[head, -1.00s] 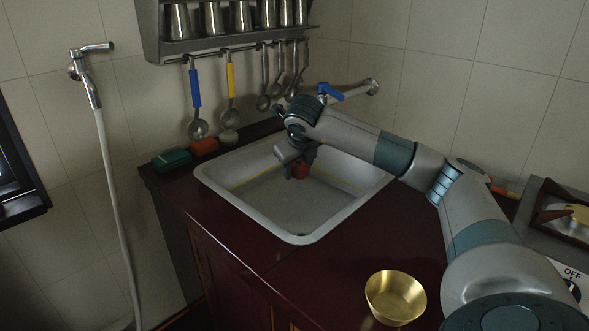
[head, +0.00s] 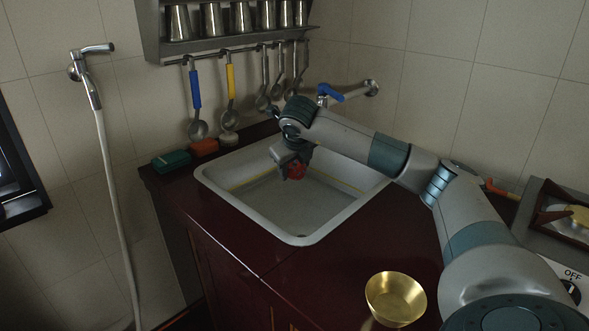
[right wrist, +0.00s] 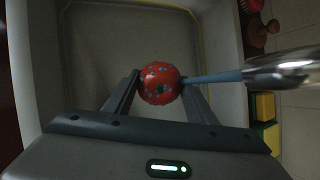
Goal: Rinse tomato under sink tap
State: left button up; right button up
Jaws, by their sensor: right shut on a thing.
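In the head view the tomato (head: 297,171) shows just below my right gripper (head: 294,168). The gripper is shut on it and holds it over the back part of the sink (head: 300,237). The tap (head: 350,93) has a blue handle and comes from the wall behind my right arm; its spout is partly hidden. In the right wrist view the tap (right wrist: 285,68) reaches in from the right, close to the tomato. My left gripper is out of view.
A brass bowl (head: 396,299) stands on the dark red counter (head: 335,265) at the front. Ladles (head: 196,100) hang behind. A stove (head: 560,220) is at the right.

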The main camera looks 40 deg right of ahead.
jog(key=shift+s+a, duration=0.1)
jog(key=shift+a, duration=0.05)
dwell(0.5)
jog(key=s+a+b, duration=0.1)
jog(key=s+a, duration=0.4)
jog(key=shift+s+a, duration=0.2)
jog(key=shift+a, duration=0.05)
dwell(0.6)
dwell(1.5)
jog(key=s+a+r+p, duration=0.2)
jog(key=s+a+r, duration=0.1)
jog(key=r, duration=0.1)
jog(key=shift+s+a, duration=0.25)
jog(key=shift+a, duration=0.05)
dwell(1.0)
